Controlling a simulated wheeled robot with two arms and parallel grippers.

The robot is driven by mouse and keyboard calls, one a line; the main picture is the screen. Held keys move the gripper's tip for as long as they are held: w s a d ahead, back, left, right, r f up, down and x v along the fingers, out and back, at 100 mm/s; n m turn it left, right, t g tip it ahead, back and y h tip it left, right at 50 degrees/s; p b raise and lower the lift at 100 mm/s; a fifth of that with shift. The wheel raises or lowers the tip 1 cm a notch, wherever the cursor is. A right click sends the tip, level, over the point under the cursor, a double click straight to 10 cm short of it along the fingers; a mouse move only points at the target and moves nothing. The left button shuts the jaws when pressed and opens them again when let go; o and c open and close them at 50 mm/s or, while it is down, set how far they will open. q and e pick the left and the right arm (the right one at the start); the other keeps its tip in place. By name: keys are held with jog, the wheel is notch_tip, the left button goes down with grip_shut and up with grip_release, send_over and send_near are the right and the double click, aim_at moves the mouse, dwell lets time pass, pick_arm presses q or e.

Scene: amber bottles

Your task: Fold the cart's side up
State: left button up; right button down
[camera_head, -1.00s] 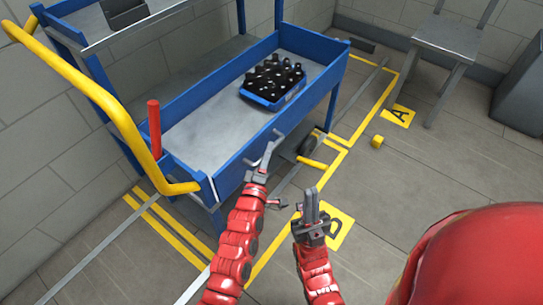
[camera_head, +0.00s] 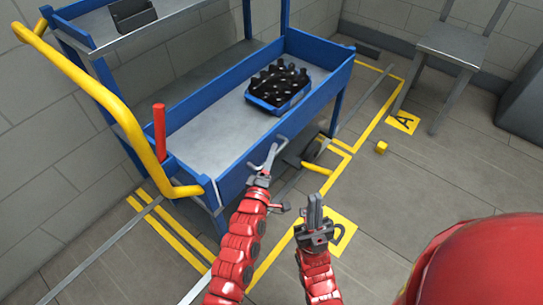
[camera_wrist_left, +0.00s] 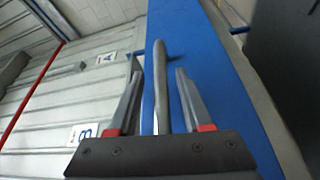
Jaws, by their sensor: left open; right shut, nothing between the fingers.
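The blue cart (camera_head: 200,130) stands at the left with a grey deck. My left gripper (camera_head: 266,160) is open at the panel's near face, about mid-length. In the left wrist view, a grey bar (camera_wrist_left: 160,75) runs between the open fingers, in front of the blue panel (camera_wrist_left: 205,85); contact with the fingers is unclear. My right gripper (camera_head: 315,212) is shut and empty, pointing up, apart from the cart at the lower middle.
A blue crate of dark bottles (camera_head: 275,103) sits on the deck. A yellow push handle (camera_head: 110,95) and red post (camera_head: 159,132) are at the cart's left end. A grey chair (camera_head: 450,45) stands at the back right.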

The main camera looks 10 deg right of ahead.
pick_arm(q)
jog(key=v, duration=1.7)
jog(key=shift+s, duration=0.2)
